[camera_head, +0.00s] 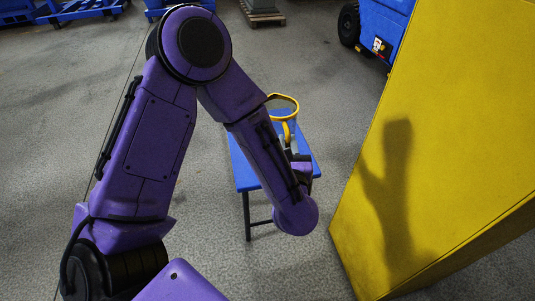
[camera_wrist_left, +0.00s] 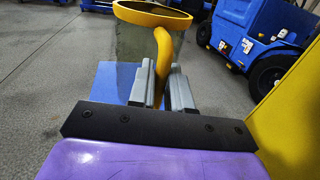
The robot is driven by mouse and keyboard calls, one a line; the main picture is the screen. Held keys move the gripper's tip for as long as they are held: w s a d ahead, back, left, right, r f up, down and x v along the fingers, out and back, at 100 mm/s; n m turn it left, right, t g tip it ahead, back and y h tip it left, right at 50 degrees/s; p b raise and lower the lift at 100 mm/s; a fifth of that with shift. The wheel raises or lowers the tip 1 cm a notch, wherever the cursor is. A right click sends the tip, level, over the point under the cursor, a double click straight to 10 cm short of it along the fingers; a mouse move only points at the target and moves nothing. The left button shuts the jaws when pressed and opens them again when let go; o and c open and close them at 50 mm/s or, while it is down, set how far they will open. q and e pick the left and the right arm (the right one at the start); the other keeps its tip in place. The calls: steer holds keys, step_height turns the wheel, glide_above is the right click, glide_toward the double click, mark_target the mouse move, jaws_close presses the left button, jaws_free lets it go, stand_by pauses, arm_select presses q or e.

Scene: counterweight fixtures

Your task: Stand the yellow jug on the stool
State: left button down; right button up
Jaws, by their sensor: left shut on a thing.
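The jug (camera_head: 283,103) has a yellow rim and handle and a see-through, greyish body. In the head view it shows above the stool, mostly hidden behind my left arm. The blue stool (camera_head: 246,178) has a flat top and dark legs. My left gripper (camera_head: 292,143) is shut on the jug's handle. In the left wrist view the two grey fingers (camera_wrist_left: 163,85) sit either side of the yellow handle, and the jug (camera_wrist_left: 150,14) looks upright. The stool's blue top (camera_wrist_left: 112,82) shows below the jug. I cannot tell whether the jug's base touches it.
A large yellow block (camera_head: 450,140) stands close on the right, with my arm's shadow on it. A blue wheeled machine (camera_head: 380,30) is behind it. Blue carts (camera_head: 85,8) and a pallet (camera_head: 262,17) are at the back. Grey floor left of the stool is clear.

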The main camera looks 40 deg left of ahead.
arm_select(q)
steer(key=w+a+f, duration=0.1)
steer(key=a, duration=0.2)
steer(key=w+a+f, duration=0.2)
steer(key=w+a+f+b, duration=0.1)
steer(key=w+a+f, duration=0.1)
steer(key=a, duration=0.1)
steer(key=shift+a+f, duration=0.25)
steer(key=shift+a, duration=0.05)
steer(key=a+f, duration=0.1)
steer(key=f, duration=0.1)
steer(key=w+a+f+b, duration=0.1)
steer(key=f, duration=0.2)
steer(key=w+a+f+b, duration=0.1)
steer(key=f, duration=0.2)
steer(key=shift+w+a, duration=0.2)
steer(key=shift+r, duration=0.2)
steer(key=shift+f, duration=0.1)
steer(key=c, duration=1.1)
jaws_free()
steer(key=shift+o, duration=0.2)
